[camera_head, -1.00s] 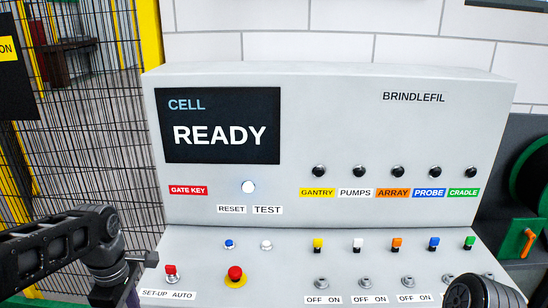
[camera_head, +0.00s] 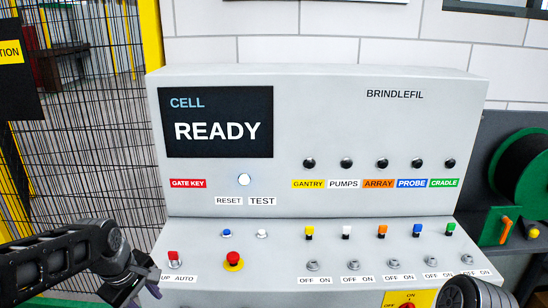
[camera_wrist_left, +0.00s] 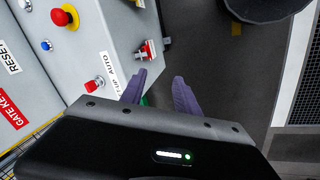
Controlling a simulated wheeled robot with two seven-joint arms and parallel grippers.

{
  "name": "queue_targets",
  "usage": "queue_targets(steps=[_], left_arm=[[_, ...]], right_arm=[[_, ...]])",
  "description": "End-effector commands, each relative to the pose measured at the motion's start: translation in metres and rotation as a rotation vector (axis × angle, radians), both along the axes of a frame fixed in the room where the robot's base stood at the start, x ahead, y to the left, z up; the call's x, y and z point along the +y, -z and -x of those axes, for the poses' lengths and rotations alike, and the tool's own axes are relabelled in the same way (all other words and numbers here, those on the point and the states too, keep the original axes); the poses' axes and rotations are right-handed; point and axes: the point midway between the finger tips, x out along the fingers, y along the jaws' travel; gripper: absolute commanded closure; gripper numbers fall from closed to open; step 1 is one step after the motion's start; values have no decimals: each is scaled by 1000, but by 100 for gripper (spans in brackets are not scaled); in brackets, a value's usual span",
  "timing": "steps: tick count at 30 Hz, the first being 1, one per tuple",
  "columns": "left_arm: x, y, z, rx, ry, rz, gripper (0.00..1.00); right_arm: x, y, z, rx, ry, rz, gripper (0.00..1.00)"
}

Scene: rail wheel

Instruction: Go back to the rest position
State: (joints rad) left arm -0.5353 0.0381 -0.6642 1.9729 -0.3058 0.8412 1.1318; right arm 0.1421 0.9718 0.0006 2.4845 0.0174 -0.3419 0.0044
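My left gripper (camera_head: 143,287) is at the lower left of the head view, by the console's left front corner. The left wrist view shows its two purple fingers (camera_wrist_left: 160,92) apart with nothing between them. They overlap the SET-UP/AUTO label in that view; I cannot tell whether they touch the panel. The red-capped switch (camera_head: 173,259) is just above the gripper in the head view. At the lower right only a dark rounded part of my right arm (camera_head: 470,290) shows; its gripper is out of view.
The grey console (camera_head: 330,232) fills the middle; its screen (camera_head: 215,122) reads CELL READY. A round white lamp (camera_head: 244,179) and a red stop button (camera_head: 233,259) are on it. A mesh fence (camera_head: 85,130) stands left, a green reel (camera_head: 520,170) right.

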Motion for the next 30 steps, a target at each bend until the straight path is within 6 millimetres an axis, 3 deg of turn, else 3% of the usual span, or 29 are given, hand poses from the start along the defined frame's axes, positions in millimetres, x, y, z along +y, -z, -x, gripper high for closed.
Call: queue_targets(steps=[4,7,11,15,18,21,25,27,30], left_arm=[[-42,24,-27,-120,256,-48,62],[-76,60,-39,-192,460,-100,62],[-126,145,-30,-255,752,-172,62],[-165,243,20,-254,966,-187,62],[-186,300,73,-213,1044,-144,62],[-203,341,130,-141,1052,-60,62],[-219,369,188,-40,1035,56,62],[-223,379,207,-6,1022,98,62],[-221,388,218,24,994,123,62]], right_arm=[[0,2,-1,-3,0,0,64],[1,5,-1,-5,0,-2,64],[2,11,-1,-7,-1,-4,64],[3,19,-2,-11,-2,-5,64],[3,24,-2,-13,-2,-7,64],[4,28,-2,-13,-3,-8,64],[4,32,-2,-13,-3,-9,64],[4,33,-2,-14,-3,-10,64],[4,35,-2,-14,-3,-10,64]])
